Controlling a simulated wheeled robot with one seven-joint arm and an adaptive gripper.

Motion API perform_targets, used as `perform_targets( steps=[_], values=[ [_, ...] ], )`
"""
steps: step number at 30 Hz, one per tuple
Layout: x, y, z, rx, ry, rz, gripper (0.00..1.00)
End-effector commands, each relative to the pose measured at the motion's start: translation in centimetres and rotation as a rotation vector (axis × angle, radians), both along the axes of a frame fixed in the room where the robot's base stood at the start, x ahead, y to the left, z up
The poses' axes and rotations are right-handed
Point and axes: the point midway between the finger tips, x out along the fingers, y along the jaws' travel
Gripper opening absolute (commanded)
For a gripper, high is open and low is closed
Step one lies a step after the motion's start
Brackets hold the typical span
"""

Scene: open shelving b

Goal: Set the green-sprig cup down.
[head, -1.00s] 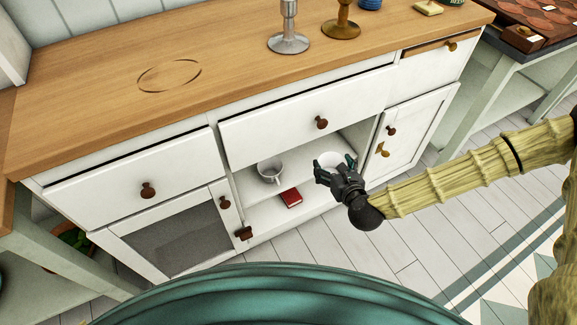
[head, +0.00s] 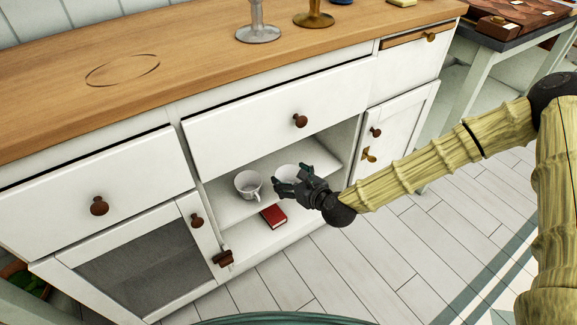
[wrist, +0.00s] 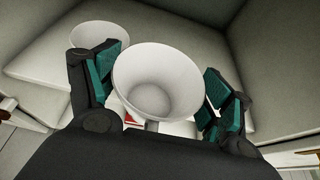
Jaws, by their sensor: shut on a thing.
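My gripper (head: 290,180) is shut on a white cup (wrist: 158,82), inside the open bay of the white cabinet. In the wrist view the teal finger pads lie on both sides of the cup, and I look into its empty, wide mouth. In the head view the held cup (head: 286,171) is partly hidden behind the fingers. No green sprig shows on it from these angles. I cannot tell whether its base touches the shelf (head: 226,207). A second white cup (head: 248,184) stands on the shelf just left; it also shows in the wrist view (wrist: 98,37).
A red book (head: 273,216) lies below and in front of the cups. A drawer front (head: 270,118) overhangs the bay. A cabinet door (head: 395,135) is to the right, a glazed door (head: 140,265) to the left. Candlesticks (head: 258,30) stand on the wooden top.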

Motion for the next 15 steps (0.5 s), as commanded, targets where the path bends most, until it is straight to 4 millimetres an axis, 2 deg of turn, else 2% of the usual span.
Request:
perform_targets(
  steps=[3,15],
  values=[
    [2.6,-0.6,-0.3,-0.001,-0.006,-0.003,0.47],
    [10.4,-2.2,-1.1,-0.002,-0.004,-0.002,0.47]
  ],
)
